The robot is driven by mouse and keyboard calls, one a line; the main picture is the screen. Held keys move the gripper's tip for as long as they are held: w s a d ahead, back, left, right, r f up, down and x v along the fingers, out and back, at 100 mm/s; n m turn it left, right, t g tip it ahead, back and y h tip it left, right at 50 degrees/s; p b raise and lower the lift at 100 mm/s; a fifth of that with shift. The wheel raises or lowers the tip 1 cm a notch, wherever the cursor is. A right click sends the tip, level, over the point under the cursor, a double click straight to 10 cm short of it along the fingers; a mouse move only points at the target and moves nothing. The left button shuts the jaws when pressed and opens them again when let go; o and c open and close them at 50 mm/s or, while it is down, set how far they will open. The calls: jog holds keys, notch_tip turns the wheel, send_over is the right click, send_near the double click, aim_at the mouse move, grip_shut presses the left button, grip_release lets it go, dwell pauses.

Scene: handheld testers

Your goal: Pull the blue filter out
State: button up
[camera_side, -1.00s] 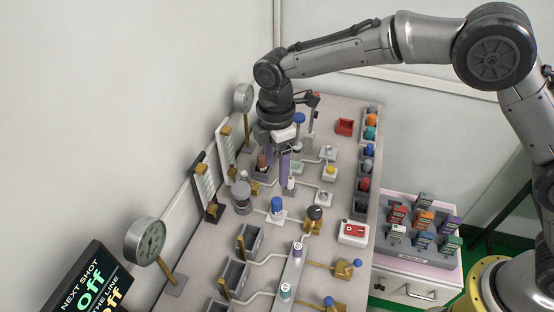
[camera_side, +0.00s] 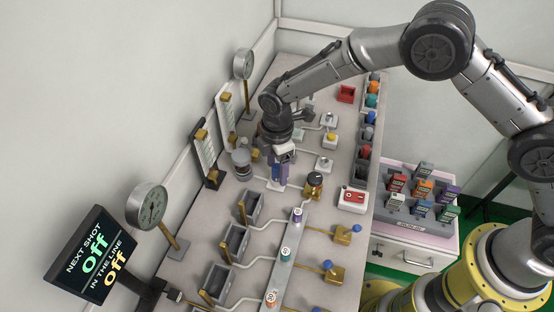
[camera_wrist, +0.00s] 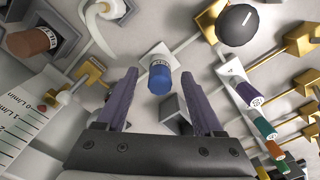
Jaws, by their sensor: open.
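The blue filter (camera_wrist: 159,81) shows in the wrist view as a short blue cylinder with a white lettered band, set on a pale square mount. My gripper (camera_wrist: 158,75) is open, with a purple-grey finger on each side of the filter and visible gaps between. I cannot tell whether the fingertips are level with the filter or above it. In the side view my gripper (camera_side: 278,178) points down over that mount, and the filter is mostly hidden behind the fingers.
A black knob on brass (camera_side: 315,181) stands just right of my gripper; a glass-like cylinder (camera_side: 241,165) stands to the left. Pale pipes cross the bench around them. A brown cylinder (camera_wrist: 31,42) shows at the wrist view's upper left. A red-topped box (camera_side: 353,198) sits further right.

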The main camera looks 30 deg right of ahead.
grip_shut()
dwell(0.7)
dwell(1.3)
